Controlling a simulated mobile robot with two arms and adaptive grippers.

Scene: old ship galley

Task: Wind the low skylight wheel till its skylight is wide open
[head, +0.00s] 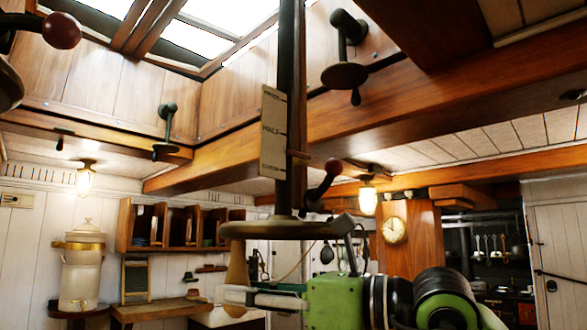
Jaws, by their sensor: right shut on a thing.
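A dark upright post (290,100) stands mid-view and carries a flat round wheel (280,229) low down. A wooden handle (237,255) hangs from the wheel's left rim. My right gripper (236,294) is shut on this handle, its green arm coming in from the right. A pale scale plate (272,130) on the post reads HALF at its middle; its other marks are too small to read. A reddish pointer (298,154) sits below the HALF mark. Skylight panes (195,40) show bright at the top; how far they stand open I cannot tell. My left gripper is out of view.
A dark crank with a red knob (333,166) stands just above the wheel's right side. Another red knob (62,30) is at the upper left. A heavy wooden beam (420,90) crosses overhead. A shelf (180,228) and a wall clock (393,229) are farther back.

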